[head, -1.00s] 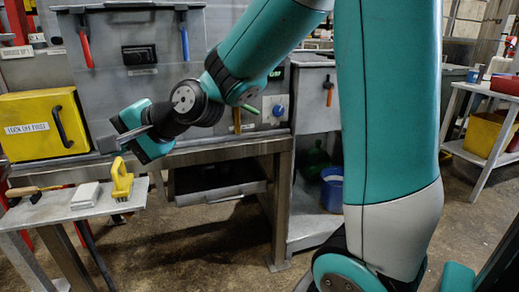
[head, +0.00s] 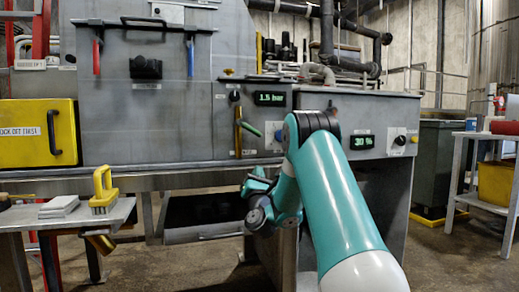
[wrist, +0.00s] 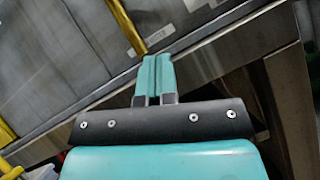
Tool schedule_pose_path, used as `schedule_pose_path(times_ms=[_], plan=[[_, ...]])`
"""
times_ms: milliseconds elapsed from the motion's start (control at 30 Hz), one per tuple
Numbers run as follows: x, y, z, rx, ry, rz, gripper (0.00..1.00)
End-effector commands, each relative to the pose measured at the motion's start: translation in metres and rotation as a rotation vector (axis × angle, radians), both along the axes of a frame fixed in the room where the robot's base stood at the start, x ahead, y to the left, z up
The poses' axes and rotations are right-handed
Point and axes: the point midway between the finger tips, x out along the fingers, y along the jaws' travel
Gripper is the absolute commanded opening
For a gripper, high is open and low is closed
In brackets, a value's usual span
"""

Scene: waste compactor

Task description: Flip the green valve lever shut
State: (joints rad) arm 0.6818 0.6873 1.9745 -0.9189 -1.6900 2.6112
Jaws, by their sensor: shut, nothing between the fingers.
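The green valve lever (head: 251,128) sits on a vertical brass pipe (head: 238,140) on the grey machine front, in the head view. It sticks out to the right of the pipe, slanting down to the right. My gripper (wrist: 158,58) is shut and empty, its teal fingers together in the wrist view. In the head view, my gripper (head: 254,184) is below the lever and apart from it, in front of the machine's lower edge. A yellow-brown pipe (wrist: 128,26) runs up the panel in the wrist view; the green lever is not visible there.
Displays reading 1.5 bar (head: 270,99) and 30 % (head: 363,142) are on the machine. A side table (head: 110,220) with a yellow-handled tool (head: 104,188) stands left. An open drawer (head: 200,231) is below.

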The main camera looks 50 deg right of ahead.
Motion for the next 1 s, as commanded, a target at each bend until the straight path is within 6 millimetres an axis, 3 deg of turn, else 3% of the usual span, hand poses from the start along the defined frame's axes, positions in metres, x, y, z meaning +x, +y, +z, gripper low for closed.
schedule_pose_path(times_ms=[33,200,600,800,1000], plan=[[0.004,-0.005,0.011,-0.001,0.002,-0.001,0.0],[0.018,-0.019,0.025,-0.001,0.003,-0.001,0.0],[0.044,-0.044,0.047,-0.002,0.006,0.001,0.0],[0.054,-0.053,0.055,-0.002,0.006,0.0,0.0],[0.052,-0.062,0.076,-0.003,0.005,0.0,0.0]])
